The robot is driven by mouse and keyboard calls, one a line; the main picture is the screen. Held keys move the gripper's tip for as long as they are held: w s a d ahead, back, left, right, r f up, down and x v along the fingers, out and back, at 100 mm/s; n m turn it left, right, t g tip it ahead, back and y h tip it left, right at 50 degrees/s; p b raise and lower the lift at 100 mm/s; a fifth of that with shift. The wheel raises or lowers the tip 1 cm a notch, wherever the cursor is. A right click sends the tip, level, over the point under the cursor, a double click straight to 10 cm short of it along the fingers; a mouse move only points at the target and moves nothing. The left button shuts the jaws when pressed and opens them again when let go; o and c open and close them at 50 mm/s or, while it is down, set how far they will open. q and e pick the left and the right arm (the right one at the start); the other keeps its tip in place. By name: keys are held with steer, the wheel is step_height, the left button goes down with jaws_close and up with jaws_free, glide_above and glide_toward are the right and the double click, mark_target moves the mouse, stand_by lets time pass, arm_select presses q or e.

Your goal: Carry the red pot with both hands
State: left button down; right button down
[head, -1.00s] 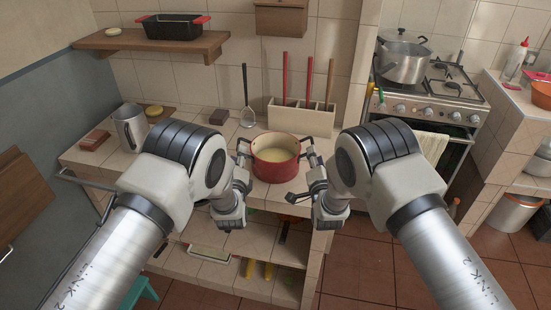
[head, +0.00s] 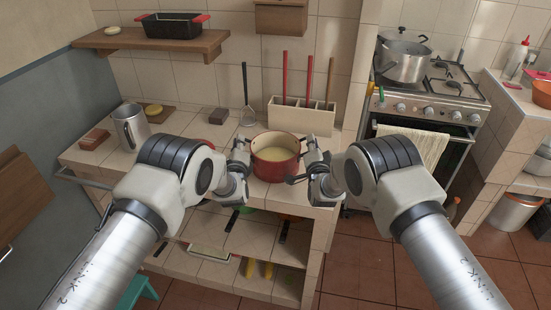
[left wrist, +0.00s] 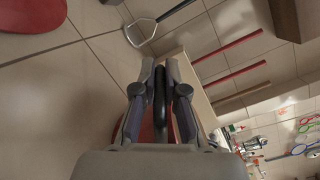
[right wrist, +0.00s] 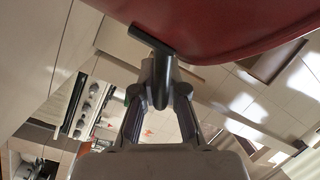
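In the head view my wrists partly hide both handles.
A metal mug (head: 130,127) is at the counter's left. The stove (head: 430,105) with a steel pot (head: 402,60) is at right, across a gap.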

arm_select(q)
steer(key=shift+r, duration=0.1)
arm_select(e)
steer(key=shift+r, duration=0.1)
